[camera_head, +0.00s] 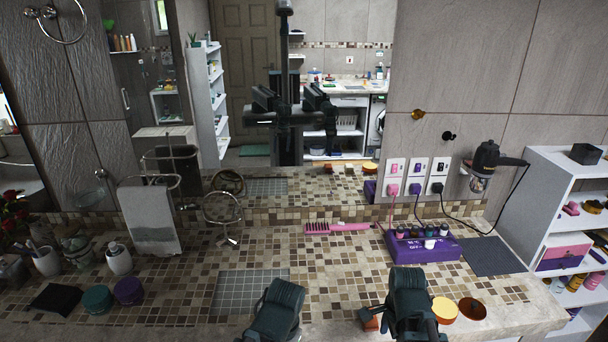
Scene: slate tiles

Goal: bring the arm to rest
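My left gripper (274,312) is at the bottom middle of the head view, above the front of the tiled counter by the grey grid mat. I see it from behind, and its fingertips are hidden. My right gripper (408,298) is to its right, also over the counter's front. A dark part of it reaches left, close to a small reddish-brown block (370,324). I cannot tell whether they touch. Neither gripper's opening shows clearly.
A grey grid mat (250,288), pink comb (338,227) and purple bottle rack (424,246) lie on the counter. An orange jar (445,309) stands just right of my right gripper. Cups and jars stand left. The counter's middle is mostly clear; a mirror rises behind.

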